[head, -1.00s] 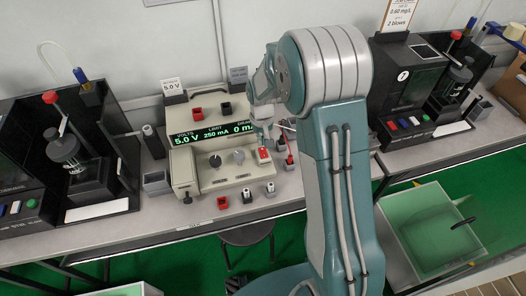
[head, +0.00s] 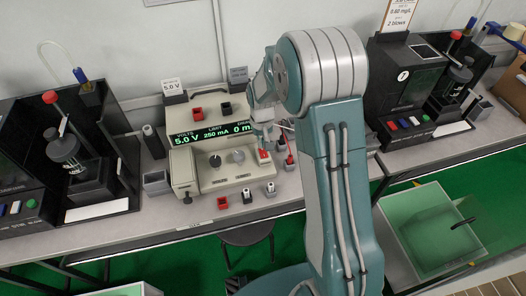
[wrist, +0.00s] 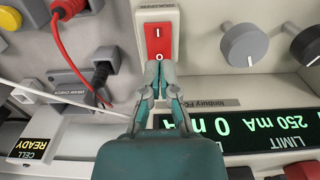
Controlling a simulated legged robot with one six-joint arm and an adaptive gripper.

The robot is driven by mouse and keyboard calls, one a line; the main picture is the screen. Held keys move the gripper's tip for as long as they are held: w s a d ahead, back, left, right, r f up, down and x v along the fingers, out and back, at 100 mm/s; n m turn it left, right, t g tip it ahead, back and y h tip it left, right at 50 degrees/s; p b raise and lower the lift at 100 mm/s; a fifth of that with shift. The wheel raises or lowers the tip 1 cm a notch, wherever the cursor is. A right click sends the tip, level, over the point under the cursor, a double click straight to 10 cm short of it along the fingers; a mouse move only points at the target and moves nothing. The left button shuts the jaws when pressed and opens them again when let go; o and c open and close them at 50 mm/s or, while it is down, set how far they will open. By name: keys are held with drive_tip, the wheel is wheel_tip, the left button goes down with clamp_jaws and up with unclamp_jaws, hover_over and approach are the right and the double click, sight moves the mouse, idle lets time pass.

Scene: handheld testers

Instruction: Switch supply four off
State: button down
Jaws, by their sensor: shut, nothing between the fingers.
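The bench supply (head: 203,169) is a cream box on the bench, its lit green display (head: 212,134) reading 5.0 V and 250 mA. A red rocker switch (head: 264,155) sits at its right end. In the wrist view the rocker (wrist: 158,40) shows I at the top and O below. My gripper (wrist: 158,68) is shut and empty, its fingertips at the O end of the rocker. I cannot tell whether they touch it. In the head view my gripper (head: 263,133) is small beside the display, partly hidden by my arm. No supply number is readable.
Black test stations (head: 62,165) flank the supply. A green-floored tray (head: 440,225) is at lower right.

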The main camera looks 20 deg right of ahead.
drive_tip(key=shift+f, duration=0.7)
idle(0.5)
drive_tip(key=shift+r, duration=3.5)
drive_tip(key=shift+r, duration=0.15)
wheel_tip(320, 180, up, 6)
drive_tip(key=t, duration=0.1)
hover_over(265, 157)
drive_tip(key=s+r+t, duration=0.2)
drive_tip(key=s+r, duration=0.5)
drive_tip(key=r, duration=0.1)
drive_tip(key=s+r+t, duration=0.1)
drive_tip(key=s+r, duration=0.1)
drive_tip(key=s, duration=0.6)
drive_tip(key=s+r+t, duration=0.1)
drive_tip(key=s+r, duration=0.2)
drive_tip(key=s, duration=0.5)
drive_tip(key=shift+r+t, duration=0.2)
drive_tip(key=shift+t, duration=0.1)
drive_tip(key=shift+s, duration=0.1)
